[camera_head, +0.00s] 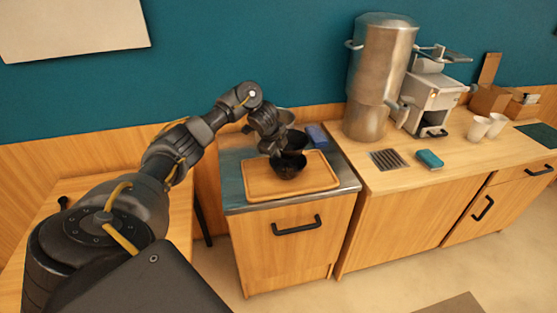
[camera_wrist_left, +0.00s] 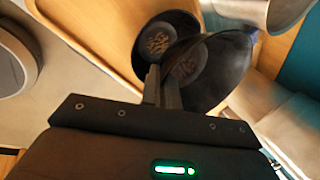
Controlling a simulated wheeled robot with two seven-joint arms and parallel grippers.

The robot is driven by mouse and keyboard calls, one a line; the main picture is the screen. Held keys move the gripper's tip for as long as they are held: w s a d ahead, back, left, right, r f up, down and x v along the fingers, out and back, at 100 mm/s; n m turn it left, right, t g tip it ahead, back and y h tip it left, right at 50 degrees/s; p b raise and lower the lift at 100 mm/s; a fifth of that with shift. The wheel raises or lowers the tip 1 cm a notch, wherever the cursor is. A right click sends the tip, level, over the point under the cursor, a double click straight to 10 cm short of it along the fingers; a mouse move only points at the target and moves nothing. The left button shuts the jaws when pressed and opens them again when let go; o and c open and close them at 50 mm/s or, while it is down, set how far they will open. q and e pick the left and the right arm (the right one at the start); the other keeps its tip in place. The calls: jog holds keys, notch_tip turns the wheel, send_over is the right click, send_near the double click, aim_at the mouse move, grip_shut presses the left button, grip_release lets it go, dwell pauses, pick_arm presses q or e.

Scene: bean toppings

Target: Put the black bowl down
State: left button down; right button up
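Two black bowls are close together over the wooden tray (camera_head: 317,185). The lower black bowl (camera_head: 288,170) sits on the tray; it shows with brown bits inside in the left wrist view (camera_wrist_left: 157,40). The other black bowl (camera_head: 296,142) is tilted above and behind it, and in the left wrist view (camera_wrist_left: 228,66) it overlaps the lower bowl and also has brown bits inside. My left gripper (camera_wrist_left: 162,84) has its fingers close together at the rim of this tilted bowl and appears to hold it. In the head view my left gripper (camera_head: 273,148) partly hides it. My right gripper is out of view.
A metal bowl (camera_head: 285,116) and a blue item (camera_head: 317,134) are behind the tray on the metal-topped cabinet. To the right stand a tall steel urn (camera_head: 378,80), a machine (camera_head: 434,95), a drain grate (camera_head: 388,159), a teal sponge (camera_head: 429,158) and white cups (camera_head: 479,127).

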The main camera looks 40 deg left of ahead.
pick_arm(q)
notch_tip(320, 180, down, 3)
jog(key=shift+r, duration=0.2)
jog(key=shift+f, duration=0.65)
jog(key=c, duration=1.7)
grip_release()
jog(key=shift+r, duration=0.35)
jog(key=shift+p+v, duration=2.3)
jog(key=shift+v, duration=4)
